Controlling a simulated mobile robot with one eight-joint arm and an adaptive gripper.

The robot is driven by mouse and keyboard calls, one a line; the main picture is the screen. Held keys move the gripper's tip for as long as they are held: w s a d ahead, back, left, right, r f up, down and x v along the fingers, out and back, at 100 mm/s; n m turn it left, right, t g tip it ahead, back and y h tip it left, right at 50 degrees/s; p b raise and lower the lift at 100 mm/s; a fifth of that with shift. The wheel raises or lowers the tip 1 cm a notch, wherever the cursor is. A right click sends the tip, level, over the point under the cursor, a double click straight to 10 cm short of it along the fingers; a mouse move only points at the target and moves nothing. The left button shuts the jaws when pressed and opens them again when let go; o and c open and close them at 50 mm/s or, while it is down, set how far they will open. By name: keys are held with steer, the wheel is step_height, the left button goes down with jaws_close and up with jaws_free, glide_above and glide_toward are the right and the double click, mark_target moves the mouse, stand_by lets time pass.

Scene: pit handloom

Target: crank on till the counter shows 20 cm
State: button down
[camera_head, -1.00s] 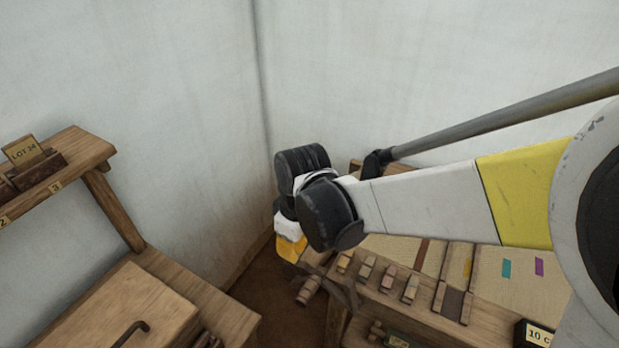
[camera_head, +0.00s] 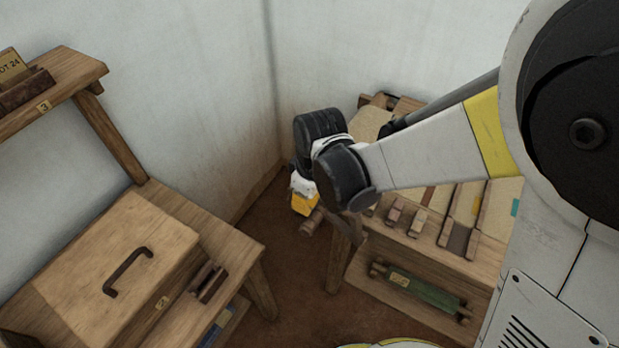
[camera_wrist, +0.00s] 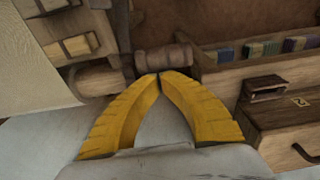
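The wooden crank handle (camera_head: 312,222) sticks out at the near left corner of the loom (camera_head: 470,265). It also shows in the wrist view (camera_wrist: 165,60), lying crosswise just beyond my fingertips. My gripper (camera_head: 302,208) is just above the handle in the head view. In the wrist view its yellow fingers (camera_wrist: 159,76) meet at their tips, with no object between them. The tips overlap the handle's near edge; I cannot tell whether they touch it. The counter is not visible now. The cloth (camera_head: 497,208) on the loom is partly hidden by my arm.
A wooden bench with a lidded box (camera_head: 120,265) stands at the left, below a shelf (camera_head: 60,90). A green roll (camera_head: 425,290) lies low under the loom. Brown floor (camera_head: 295,290) is open between bench and loom. Walls close the corner behind.

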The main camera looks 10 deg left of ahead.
mark_target(321, 220)
steer(key=shift+s+d+f, duration=0.15)
steer(key=shift+d+f, duration=0.1)
steer(key=shift+d, duration=0.1)
steer(key=shift+s+d+f+t+y+b, duration=0.1)
steer(key=shift+s+d+f+y+b, duration=0.2)
steer(key=shift+d, duration=0.25)
steer(key=shift+s+d+f+t+y+b, duration=0.1)
steer(key=shift+s+d+f+y+b, duration=0.1)
steer(key=shift+d+b, duration=0.3)
steer(key=shift+s+d+f+t+y+b, duration=0.1)
steer(key=shift+s+d+f+y+b, duration=0.15)
steer(key=shift+d, duration=0.3)
